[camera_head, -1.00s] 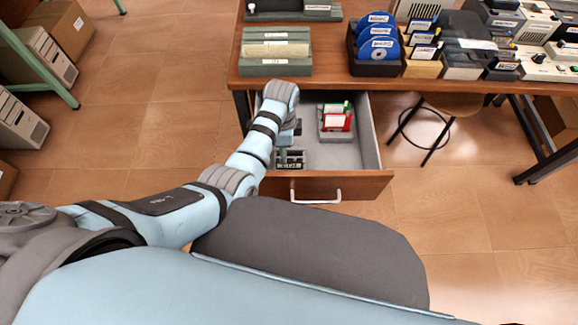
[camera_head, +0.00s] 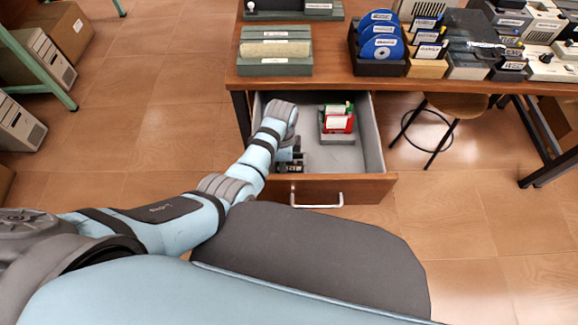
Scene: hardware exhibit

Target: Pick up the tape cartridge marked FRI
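Several dark items with white labels stand in holders on the desk, such as a labelled block (camera_head: 426,37); I cannot read FRI on any of them. The open drawer (camera_head: 372,140) holds a grey tray with a red labelled cartridge (camera_head: 338,124) and a green one (camera_head: 333,108) behind it. A dark slotted piece (camera_head: 292,163) lies at the drawer's front left. My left gripper (camera_head: 291,150) points down over the drawer's left side, close to that piece, mostly hidden by my wrist. Its fingers and any hold cannot be made out. My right gripper is out of view.
The desk (camera_head: 335,70) stands above the drawer. It carries a grey rack (camera_head: 276,68) and a holder with blue discs (camera_head: 382,47). A stool (camera_head: 443,105) stands under the desk on the right. The drawer's front right floor is clear.

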